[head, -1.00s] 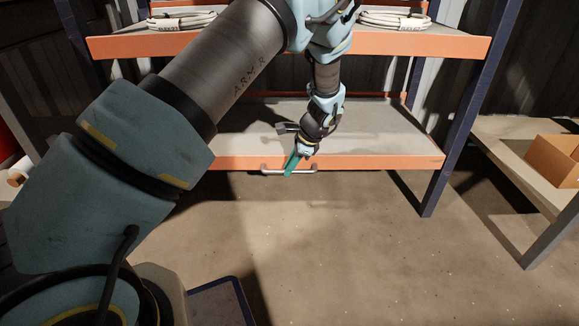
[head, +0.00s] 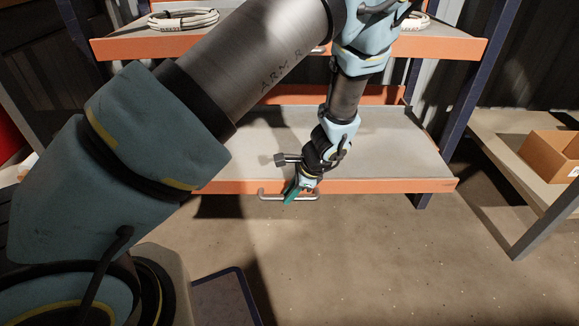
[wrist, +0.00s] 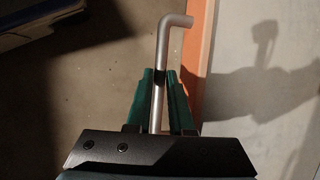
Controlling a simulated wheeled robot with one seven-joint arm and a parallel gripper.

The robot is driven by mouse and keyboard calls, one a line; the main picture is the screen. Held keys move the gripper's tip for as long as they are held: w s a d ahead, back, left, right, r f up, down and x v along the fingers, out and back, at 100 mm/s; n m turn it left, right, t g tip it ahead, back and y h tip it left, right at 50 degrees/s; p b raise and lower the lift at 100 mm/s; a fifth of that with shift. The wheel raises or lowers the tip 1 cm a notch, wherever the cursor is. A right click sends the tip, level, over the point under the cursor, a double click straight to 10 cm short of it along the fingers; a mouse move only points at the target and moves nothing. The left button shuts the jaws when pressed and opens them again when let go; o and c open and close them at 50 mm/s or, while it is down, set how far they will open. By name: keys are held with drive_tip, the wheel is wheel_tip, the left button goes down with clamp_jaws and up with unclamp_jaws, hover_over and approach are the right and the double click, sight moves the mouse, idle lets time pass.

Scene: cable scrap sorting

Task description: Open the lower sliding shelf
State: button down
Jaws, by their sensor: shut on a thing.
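The lower sliding shelf (head: 390,150) is a grey board with an orange front edge. It stands out from the blue rack posts toward me. Its metal bar handle (head: 268,197) is on the front edge; in the wrist view the handle (wrist: 163,45) runs between the green fingers. My gripper (head: 292,192) is shut on the handle, with a finger on each side of the bar (wrist: 160,78). The shelf's left part is hidden behind my arm in the head view.
The upper shelf (head: 440,44) holds coiled white cables (head: 183,19). A side table (head: 500,155) with a cardboard box (head: 550,155) stands at the right. The concrete floor in front of the shelf is open.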

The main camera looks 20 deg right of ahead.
drive_tip(key=s+a+p, duration=0.2)
drive_tip(key=s+a, duration=0.2)
drive_tip(key=s, duration=0.6)
drive_tip(key=shift+a, duration=0.35)
drive_tip(key=c, duration=0.8)
unclamp_jaws()
drive_tip(key=shift+d, duration=0.1)
drive_tip(key=p+v, duration=0.3)
drive_tip(key=v, duration=0.7)
drive_tip(key=shift+r+p, duration=0.35)
drive_tip(key=shift+p, duration=0.05)
